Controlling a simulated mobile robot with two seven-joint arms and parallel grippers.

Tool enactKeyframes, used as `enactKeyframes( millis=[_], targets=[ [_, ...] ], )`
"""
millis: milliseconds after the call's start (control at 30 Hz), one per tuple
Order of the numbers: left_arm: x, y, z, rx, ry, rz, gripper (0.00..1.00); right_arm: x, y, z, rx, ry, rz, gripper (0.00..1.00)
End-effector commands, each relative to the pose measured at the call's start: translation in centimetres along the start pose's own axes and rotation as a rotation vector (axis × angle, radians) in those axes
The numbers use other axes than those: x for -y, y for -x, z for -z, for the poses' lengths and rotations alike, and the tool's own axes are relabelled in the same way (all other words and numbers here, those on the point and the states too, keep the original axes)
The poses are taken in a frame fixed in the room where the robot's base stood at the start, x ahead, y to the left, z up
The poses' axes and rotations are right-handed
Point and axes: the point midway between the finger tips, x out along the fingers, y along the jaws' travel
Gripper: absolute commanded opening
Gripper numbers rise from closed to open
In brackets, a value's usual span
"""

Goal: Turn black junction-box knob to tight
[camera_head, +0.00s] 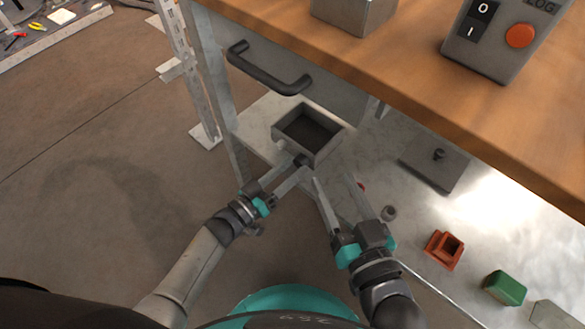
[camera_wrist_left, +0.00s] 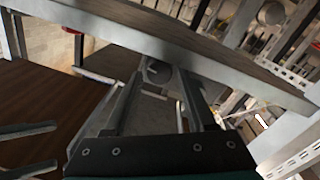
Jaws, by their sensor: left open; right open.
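A grey open junction box (camera_head: 333,147) sits on the pale lower shelf. My right gripper (camera_head: 334,182) is open and empty, just right of the left one, below the box. Its fingers point toward the box.
A wooden bench top (camera_head: 400,50) overhangs the shelf, with a drawer and black handle (camera_head: 268,72) beneath. A grey plate with a dark knob (camera_head: 438,154), an orange block (camera_head: 444,249) and a green block (camera_head: 505,287) lie right. A metal leg (camera_head: 215,90) stands left.

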Motion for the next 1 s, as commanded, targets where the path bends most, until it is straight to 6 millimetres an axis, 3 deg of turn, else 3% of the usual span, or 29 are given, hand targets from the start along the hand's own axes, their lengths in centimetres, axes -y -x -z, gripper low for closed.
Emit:
enactKeyframes(
  millis=[533,1000],
  targets=[
    [-0.04,-0.99,0.03,-0.001,0.001,0.000,0.55,0.47,0.33,0.37,-0.064,-0.015,0.011,0.61],
    [-0.03,-0.96,0.01,0.000,0.001,0.000,0.04,0.47,0.31,0.36,-0.064,-0.015,0.010,0.61]
  ],
)
